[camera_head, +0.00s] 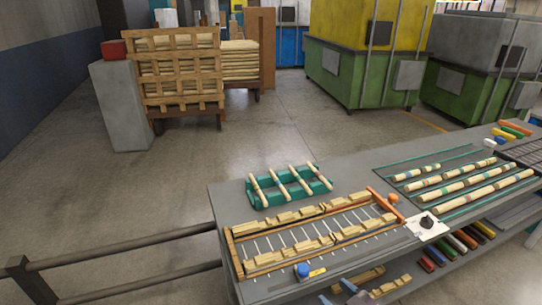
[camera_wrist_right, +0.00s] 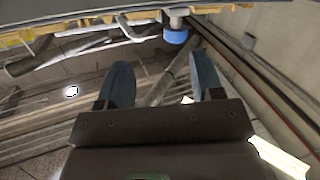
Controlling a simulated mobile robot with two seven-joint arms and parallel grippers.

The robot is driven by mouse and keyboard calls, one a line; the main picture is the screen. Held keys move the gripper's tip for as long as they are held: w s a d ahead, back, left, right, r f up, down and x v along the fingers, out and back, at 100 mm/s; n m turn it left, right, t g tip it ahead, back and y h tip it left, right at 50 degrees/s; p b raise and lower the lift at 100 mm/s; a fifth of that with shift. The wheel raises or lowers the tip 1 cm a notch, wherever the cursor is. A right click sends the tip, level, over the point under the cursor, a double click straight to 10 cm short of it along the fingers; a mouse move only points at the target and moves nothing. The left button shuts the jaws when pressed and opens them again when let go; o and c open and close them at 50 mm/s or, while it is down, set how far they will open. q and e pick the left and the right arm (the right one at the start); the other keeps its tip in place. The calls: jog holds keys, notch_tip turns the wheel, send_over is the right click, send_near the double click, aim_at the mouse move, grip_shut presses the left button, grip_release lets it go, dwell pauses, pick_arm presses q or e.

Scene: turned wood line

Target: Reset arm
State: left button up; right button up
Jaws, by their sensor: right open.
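My right gripper (camera_wrist_right: 159,62) shows in the right wrist view. Its two dark blue fingers stand well apart, with nothing between them. A blue round knob (camera_wrist_right: 176,36) shows beyond the fingertips, apart from them. My left gripper is in neither view.
A grey workbench (camera_head: 228,197) holds a green rack (camera_head: 262,200) of turned spindles, an orange-framed tray (camera_head: 233,250) of wooden pieces and a blue knob (camera_head: 303,270). A rail (camera_head: 130,243) runs at left. Open floor (camera_head: 270,130) lies behind the bench.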

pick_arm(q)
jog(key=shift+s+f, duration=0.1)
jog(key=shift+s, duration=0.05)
pick_arm(e)
jog(key=s+d+f+m+g+h, duration=0.1)
jog(key=s+d+f+m+h, duration=0.2)
jog(key=s+d, duration=0.3)
jog(key=s+d+f+m+g+h, duration=0.1)
jog(key=s+d+f+m+h, duration=0.2)
jog(key=s, duration=0.6)
jog(key=d+h, duration=0.2)
jog(key=shift+s+d+f+m+h, duration=0.3)
jog(key=shift+s+d+f+m, duration=0.05)
jog(key=shift+s+m, duration=0.05)
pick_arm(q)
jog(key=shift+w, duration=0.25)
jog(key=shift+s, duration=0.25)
